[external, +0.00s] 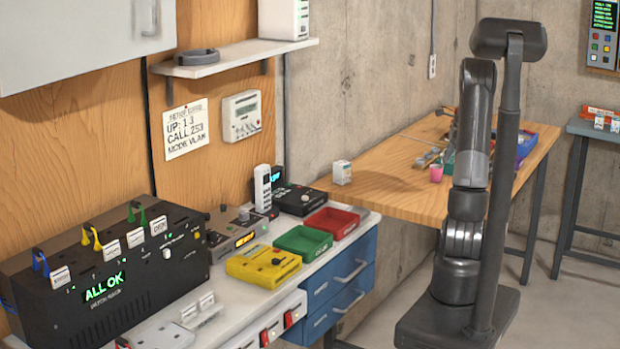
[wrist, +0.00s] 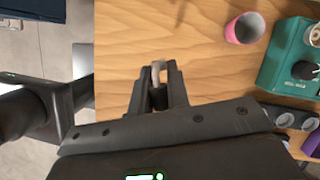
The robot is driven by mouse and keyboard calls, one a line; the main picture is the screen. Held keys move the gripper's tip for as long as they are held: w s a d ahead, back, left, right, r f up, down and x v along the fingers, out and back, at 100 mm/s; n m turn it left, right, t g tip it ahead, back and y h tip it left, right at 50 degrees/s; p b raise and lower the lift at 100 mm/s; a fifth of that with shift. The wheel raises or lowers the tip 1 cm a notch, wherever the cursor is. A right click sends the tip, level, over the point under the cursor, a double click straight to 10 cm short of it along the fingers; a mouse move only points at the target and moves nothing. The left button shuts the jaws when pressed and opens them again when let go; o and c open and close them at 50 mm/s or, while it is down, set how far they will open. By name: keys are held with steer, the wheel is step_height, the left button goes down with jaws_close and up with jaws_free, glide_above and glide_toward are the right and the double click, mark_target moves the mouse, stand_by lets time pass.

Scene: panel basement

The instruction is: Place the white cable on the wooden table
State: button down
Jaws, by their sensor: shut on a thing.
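The wooden table (external: 395,178) stands against the concrete wall, right of the workbench; its top also fills much of the wrist view (wrist: 200,65). My gripper (wrist: 158,80) is over the table near its edge in the wrist view. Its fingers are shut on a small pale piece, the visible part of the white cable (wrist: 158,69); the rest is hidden. I cannot tell whether the cable touches the tabletop. In the external view my arm hides the gripper and the cable.
A pink cup (wrist: 245,28) and a teal box with a dial (wrist: 290,58) stand on the table, right of my gripper. A small white box (external: 341,172) is at the table's left end. Bare wood lies around the fingers. The workbench (external: 225,325) holds several devices and trays.

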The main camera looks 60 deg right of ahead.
steer(key=w+f, duration=0.2)
steer(key=w, duration=0.1)
steer(key=w+a+f, duration=0.1)
steer(key=w+f, duration=0.1)
steer(key=w, duration=0.2)
steer(key=w+a+f, duration=0.1)
steer(key=w+f, duration=0.2)
steer(key=w, duration=0.1)
steer(key=shift+a, duration=0.1)
steer(key=shift+f, duration=1.9)
steer(key=shift+f, duration=0.15)
steer(key=c, duration=1.4)
jaws_free()
steer(key=v, duration=1.2)
